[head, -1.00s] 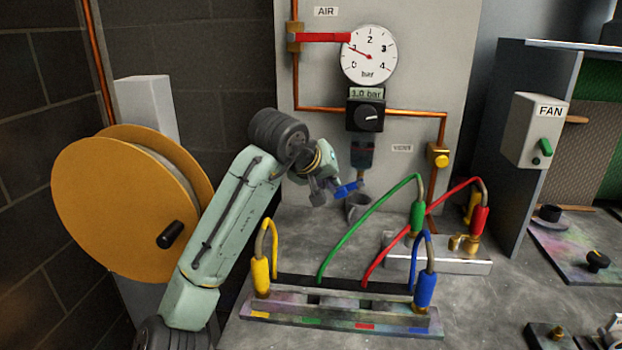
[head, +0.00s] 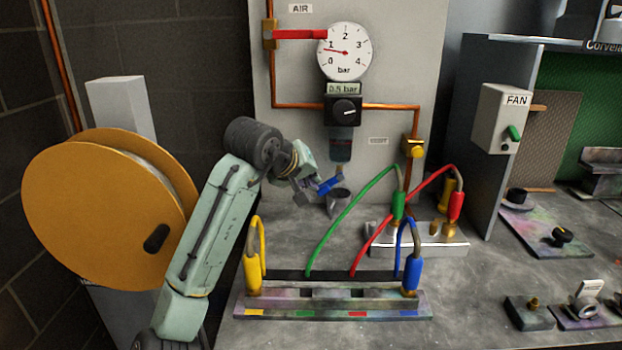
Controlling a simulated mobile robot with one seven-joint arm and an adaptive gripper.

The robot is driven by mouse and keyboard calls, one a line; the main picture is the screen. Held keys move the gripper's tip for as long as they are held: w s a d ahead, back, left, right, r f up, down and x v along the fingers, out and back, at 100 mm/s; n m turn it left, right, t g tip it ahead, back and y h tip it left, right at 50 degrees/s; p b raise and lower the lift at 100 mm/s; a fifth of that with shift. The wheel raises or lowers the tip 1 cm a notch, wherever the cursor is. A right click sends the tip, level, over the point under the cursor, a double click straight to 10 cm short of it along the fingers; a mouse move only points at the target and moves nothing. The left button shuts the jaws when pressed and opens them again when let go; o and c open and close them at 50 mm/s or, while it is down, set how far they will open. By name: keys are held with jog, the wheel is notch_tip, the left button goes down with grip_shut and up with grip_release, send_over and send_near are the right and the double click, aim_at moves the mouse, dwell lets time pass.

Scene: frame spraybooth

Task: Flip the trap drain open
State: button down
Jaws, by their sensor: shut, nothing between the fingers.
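The trap (head: 340,146) is a dark bowl under the black regulator on the grey panel. A small blue piece (head: 330,185), which looks like the drain lever, slants up to the right just below the bowl. My gripper (head: 311,189) is shut and empty at its left end. It overlaps the blue piece in the picture, and I cannot tell whether they touch. A grey cup (head: 339,201) stands on the bench below and slightly right. The drain's stem is small and hard to make out.
The pressure gauge (head: 345,52) and a display reading about 0.5 bar (head: 343,88) are above the trap. Green (head: 350,217) and red (head: 401,216) hoses arch close on the right. The hose rack (head: 335,306) is in front. A yellow reel (head: 100,212) stands left.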

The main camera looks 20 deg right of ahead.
jog(key=v, duration=1.2)
jog(key=shift+a, duration=0.15)
